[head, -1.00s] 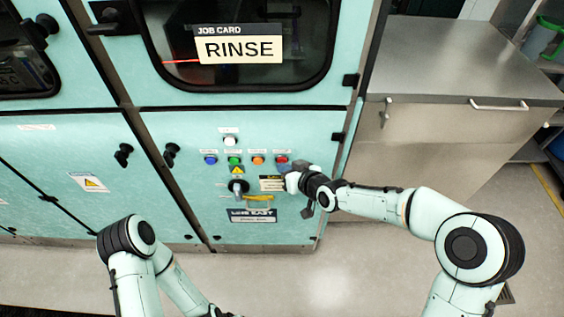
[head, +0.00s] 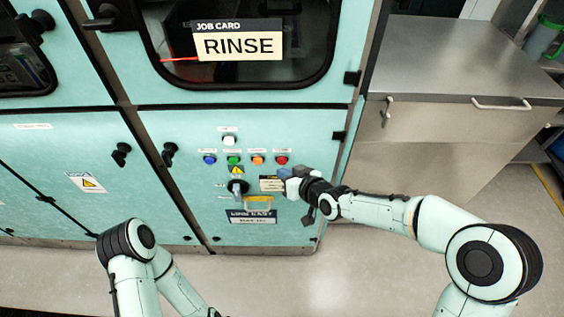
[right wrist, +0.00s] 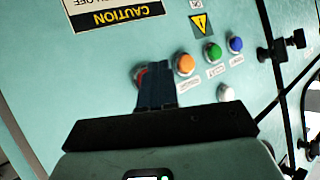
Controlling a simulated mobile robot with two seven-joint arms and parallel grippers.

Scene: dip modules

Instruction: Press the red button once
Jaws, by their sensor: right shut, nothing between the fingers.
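The red button (head: 281,160) is the rightmost in the lower row on the teal cabinet's panel. It shows uncovered in the head view. In the right wrist view the red button (right wrist: 139,74) is partly hidden behind my fingers. My right gripper (head: 284,173) is shut and empty, its tips just below the button in the head view. In the right wrist view the shut fingers (right wrist: 154,68) overlap the button's edge; I cannot tell whether they touch it. My left arm is at the lower left, its gripper out of view.
Orange (head: 258,160), green (head: 234,160) and blue (head: 210,160) buttons lie left of the red one, with a white button (head: 229,141) above. A switch handle (head: 238,187) and a yellow handle (head: 258,202) are below. A job card (head: 238,45) reads RINSE.

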